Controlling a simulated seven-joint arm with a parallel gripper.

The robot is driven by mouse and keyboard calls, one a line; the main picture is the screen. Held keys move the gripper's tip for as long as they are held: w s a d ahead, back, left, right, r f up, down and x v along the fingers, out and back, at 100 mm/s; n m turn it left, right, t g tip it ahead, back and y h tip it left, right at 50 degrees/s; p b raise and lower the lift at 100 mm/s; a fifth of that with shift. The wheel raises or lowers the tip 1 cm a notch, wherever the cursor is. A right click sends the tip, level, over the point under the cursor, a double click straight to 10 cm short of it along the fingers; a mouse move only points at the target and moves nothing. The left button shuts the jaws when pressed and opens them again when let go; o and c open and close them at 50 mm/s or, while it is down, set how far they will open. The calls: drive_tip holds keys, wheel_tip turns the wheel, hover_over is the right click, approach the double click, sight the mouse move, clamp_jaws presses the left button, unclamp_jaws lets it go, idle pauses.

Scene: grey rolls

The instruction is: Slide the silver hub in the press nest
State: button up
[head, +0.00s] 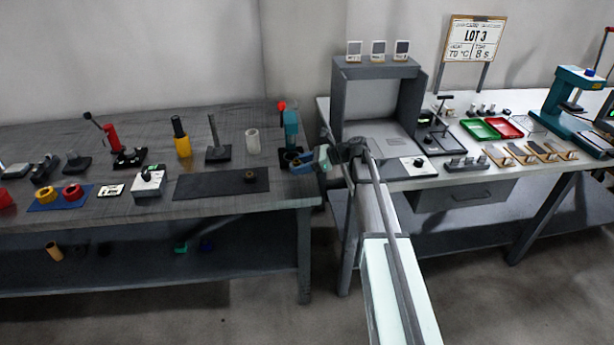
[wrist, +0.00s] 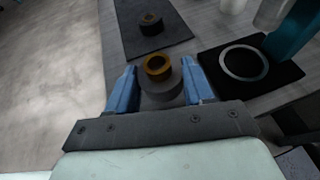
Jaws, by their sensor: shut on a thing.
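My gripper (wrist: 163,92) has its blue fingers shut on a grey hub (wrist: 161,90), which I take for the silver hub. A bronze-coloured ring shows at the hub's top. In the head view my gripper (head: 306,162) is in front of the small teal press (head: 291,128) at the left bench's right end, and the hub cannot be made out clearly there. In the wrist view the press's black base (wrist: 285,77) bears a round nest with a pale ring (wrist: 229,69), to the right of the held hub and apart from it. I see nothing in the nest.
A dark mat (head: 205,188) left of my gripper bears a dark hub with a brown ring (head: 249,176). A pale cylinder (head: 253,141) and a black post stand (head: 217,153) are behind it. The teal press column (wrist: 297,32) rises beside the nest.

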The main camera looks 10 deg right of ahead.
drive_tip(key=shift+w+a, duration=0.2)
drive_tip(key=shift+w, duration=0.45)
drive_tip(key=shift+r, duration=0.1)
drive_tip(key=shift+w, duration=0.1)
drive_tip(key=shift+w+f, duration=0.35)
drive_tip(key=shift+w, duration=0.3)
drive_tip(key=shift+w+f, duration=0.3)
drive_tip(key=shift+w, duration=0.3)
drive_tip(key=shift+w+f, duration=0.35)
drive_tip(key=shift+w, duration=3.75)
drive_tip(key=shift+f, duration=0.4)
drive_tip(key=o, duration=1.4)
